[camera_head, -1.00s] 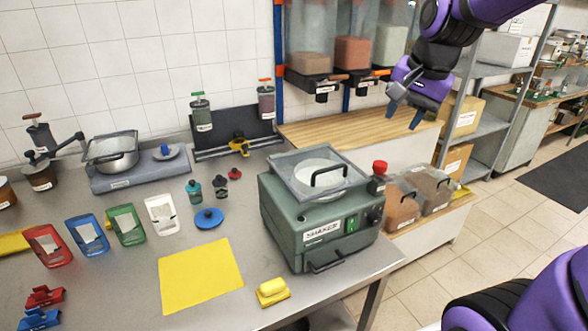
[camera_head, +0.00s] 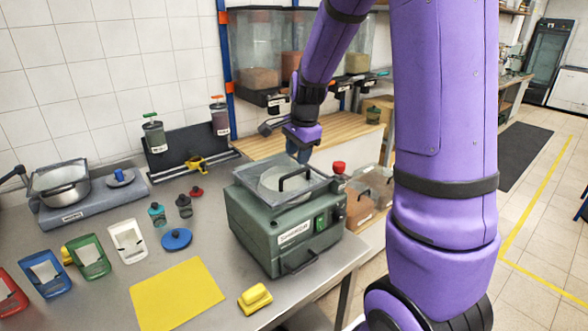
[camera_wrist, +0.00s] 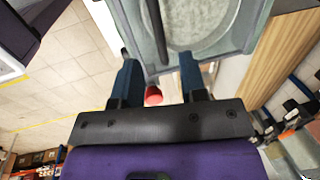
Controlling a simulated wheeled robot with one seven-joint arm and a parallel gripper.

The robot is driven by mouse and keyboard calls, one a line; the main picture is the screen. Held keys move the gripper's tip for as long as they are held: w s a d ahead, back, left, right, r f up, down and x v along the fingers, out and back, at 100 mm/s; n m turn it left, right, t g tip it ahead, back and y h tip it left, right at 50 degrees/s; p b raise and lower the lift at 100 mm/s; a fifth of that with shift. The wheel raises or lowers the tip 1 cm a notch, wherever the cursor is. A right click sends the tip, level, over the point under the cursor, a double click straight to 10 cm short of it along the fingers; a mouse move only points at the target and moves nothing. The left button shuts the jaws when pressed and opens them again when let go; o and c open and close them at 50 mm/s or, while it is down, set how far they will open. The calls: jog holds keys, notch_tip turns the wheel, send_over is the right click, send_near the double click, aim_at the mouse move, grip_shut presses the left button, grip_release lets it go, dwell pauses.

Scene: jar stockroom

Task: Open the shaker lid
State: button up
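The shaker (camera_head: 285,245) is a green box with a label and a green switch on its front, standing at the bench's right end. Its clear lid (camera_head: 250,177) lies shut on top, with a black handle (camera_head: 296,176). A red knob (camera_head: 339,167) sits at its right corner. My gripper (camera_head: 299,158) is just behind the lid, pointing down. In the wrist view the two fingers of my gripper (camera_wrist: 160,70) are spread, with the red knob (camera_wrist: 153,96) showing between them. The lid (camera_wrist: 232,30) and dark handle (camera_wrist: 155,28) are ahead of the fingertips. I see no contact.
A yellow mat (camera_head: 177,294) and a yellow block (camera_head: 255,298) lie in front of the shaker. A blue lid (camera_head: 177,238) and small bottles stand to its left. Clear bins (camera_head: 371,185) are close on its right. Wall dispensers (camera_head: 262,50) hang behind.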

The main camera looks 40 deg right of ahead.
aim_at(295, 172)
jog(key=shift+w+f, duration=0.15)
jog(key=shift+f, duration=0.75)
jog(key=shift+w+f, duration=0.2)
jog(key=shift+f, duration=0.7)
jog(key=shift+w+f, duration=0.15)
jog(key=shift+f, duration=0.75)
grip_shut()
